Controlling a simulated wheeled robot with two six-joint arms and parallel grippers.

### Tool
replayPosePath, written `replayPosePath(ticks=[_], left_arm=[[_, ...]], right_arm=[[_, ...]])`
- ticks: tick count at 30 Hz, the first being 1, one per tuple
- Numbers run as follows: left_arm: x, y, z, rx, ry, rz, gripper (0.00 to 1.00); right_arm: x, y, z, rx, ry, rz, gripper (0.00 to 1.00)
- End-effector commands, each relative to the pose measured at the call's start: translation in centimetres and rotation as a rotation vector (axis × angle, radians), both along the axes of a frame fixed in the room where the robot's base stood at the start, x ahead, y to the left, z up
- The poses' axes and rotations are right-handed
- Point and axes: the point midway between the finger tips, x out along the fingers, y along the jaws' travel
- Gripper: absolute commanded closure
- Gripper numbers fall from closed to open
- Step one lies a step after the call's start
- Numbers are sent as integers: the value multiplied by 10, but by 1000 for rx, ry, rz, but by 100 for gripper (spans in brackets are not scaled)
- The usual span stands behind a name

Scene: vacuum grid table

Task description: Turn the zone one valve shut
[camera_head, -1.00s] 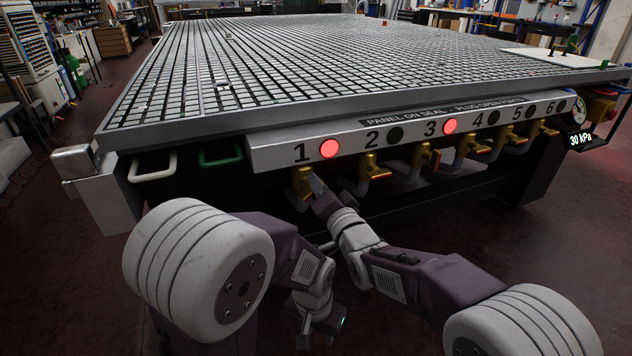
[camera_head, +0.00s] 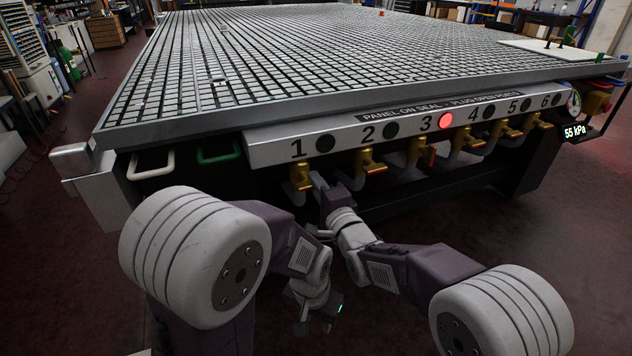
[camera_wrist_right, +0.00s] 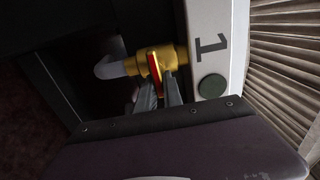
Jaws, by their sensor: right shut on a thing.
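The zone one valve (camera_head: 300,178) is a brass valve hanging under the number 1 on the panel. In the right wrist view its brass body (camera_wrist_right: 152,58) carries a lever with a red edge (camera_wrist_right: 155,68), lying across the body. My right gripper (camera_head: 322,183) is at this valve, shut on the lever, with its fingers (camera_wrist_right: 160,90) on either side of it. The zone one lamp (camera_head: 326,143) is dark. My left gripper (camera_head: 304,318) hangs low in front of the table, away from the valves; its finger gap is not clear.
More brass valves, such as the zone two valve (camera_head: 370,162), stand in a row to the right. The zone 3 lamp (camera_head: 446,121) glows red. A display (camera_head: 575,132) reads 55 kPa. White (camera_head: 152,165) and green (camera_head: 220,152) handles are left of the panel.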

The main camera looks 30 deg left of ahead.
Motion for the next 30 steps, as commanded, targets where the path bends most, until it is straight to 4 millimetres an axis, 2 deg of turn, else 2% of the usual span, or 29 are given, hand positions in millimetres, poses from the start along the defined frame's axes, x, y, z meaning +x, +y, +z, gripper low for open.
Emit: replayPosePath(ticks=[16, 18, 19, 30], left_arm=[[0, 0, 0, 0, 0, 0, 64], [0, 0, 0, 0, 0, 0, 64], [0, 0, 0, 0, 0, 0, 64], [0, 0, 1, 0, 0, 0, 64]], right_arm=[[0, 0, -2, 15, 22, -2, 100], [0, -1, -2, 15, 22, -2, 75], [0, 0, -2, 14, 21, -2, 67], [0, 0, -1, 14, 18, -1, 67]])
